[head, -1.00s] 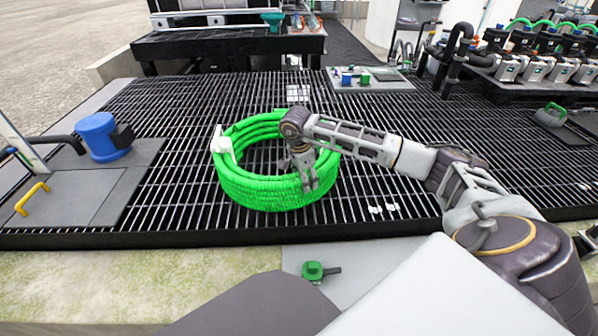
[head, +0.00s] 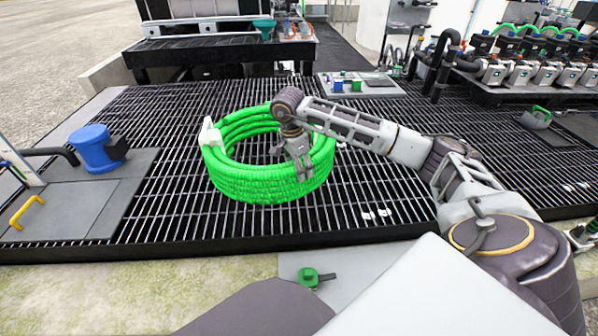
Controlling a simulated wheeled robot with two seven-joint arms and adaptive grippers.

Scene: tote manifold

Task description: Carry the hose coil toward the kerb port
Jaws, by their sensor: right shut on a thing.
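The bright green hose coil (head: 265,185) is a ring of stacked loops with a white fitting (head: 209,136) on its left side. It is over the middle of the dark grating. My right gripper (head: 302,172) comes in from the right and points down over the coil's right side, shut on its wall; the inner finger is partly hidden. Whether the coil's underside touches the grating is hard to tell. A green fitting (head: 308,277) sits on a grey plate at the front kerb; I cannot tell whether this is the kerb port. My left gripper is not in view.
The grating (head: 160,215) has free room around the coil. A blue capped pipe (head: 96,148) and yellow handle (head: 27,212) stand left. A panel with blue and green blocks (head: 360,84) lies behind. Pump racks (head: 530,75) fill the back right.

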